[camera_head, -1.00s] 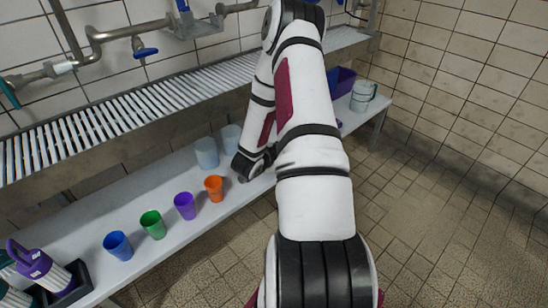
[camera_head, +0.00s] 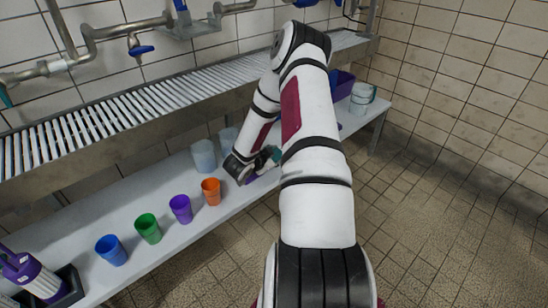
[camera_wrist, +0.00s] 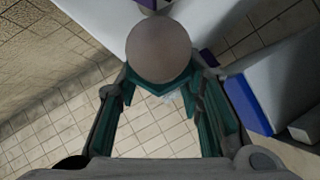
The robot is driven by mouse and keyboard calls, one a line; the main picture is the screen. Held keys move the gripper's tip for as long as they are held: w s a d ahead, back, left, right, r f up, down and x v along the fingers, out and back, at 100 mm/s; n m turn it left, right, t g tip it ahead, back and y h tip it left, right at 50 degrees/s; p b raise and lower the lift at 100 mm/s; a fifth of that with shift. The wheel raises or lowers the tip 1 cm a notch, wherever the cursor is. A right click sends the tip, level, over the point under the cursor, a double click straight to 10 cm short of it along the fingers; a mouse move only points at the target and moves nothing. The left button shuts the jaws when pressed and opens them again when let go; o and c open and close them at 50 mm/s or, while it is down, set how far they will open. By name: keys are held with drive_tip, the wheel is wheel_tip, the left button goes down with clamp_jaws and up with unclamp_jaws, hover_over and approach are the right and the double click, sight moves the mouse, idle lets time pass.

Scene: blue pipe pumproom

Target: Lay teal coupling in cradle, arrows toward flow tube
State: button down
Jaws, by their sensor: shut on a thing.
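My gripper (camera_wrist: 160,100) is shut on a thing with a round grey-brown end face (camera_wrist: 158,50). Teal shows directly around and behind this face, so I take it for the teal coupling; most of its body is hidden and no arrows are visible. In the head view my gripper is at the front edge of the white bench, right of the orange cup, partly behind my arm. A small patch of teal (camera_head: 275,155) shows there, with a bit of purple below. I cannot make out the cradle or flow tube for certain.
Blue (camera_head: 111,250), green (camera_head: 148,229), purple (camera_head: 181,209) and orange (camera_head: 211,191) cups line the bench. Pale cups (camera_head: 204,156) stand behind. A purple-and-white bottle (camera_head: 36,277) sits lower left, a purple bin (camera_head: 343,84) and pale jug (camera_head: 361,98) far right. A slatted shelf runs above.

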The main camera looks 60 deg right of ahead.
drive_tip(key=shift+f, duration=0.4)
drive_tip(key=shift+f+b, duration=0.1)
drive_tip(key=shift+b, duration=0.2)
drive_tip(key=c, duration=1.1)
unclamp_jaws()
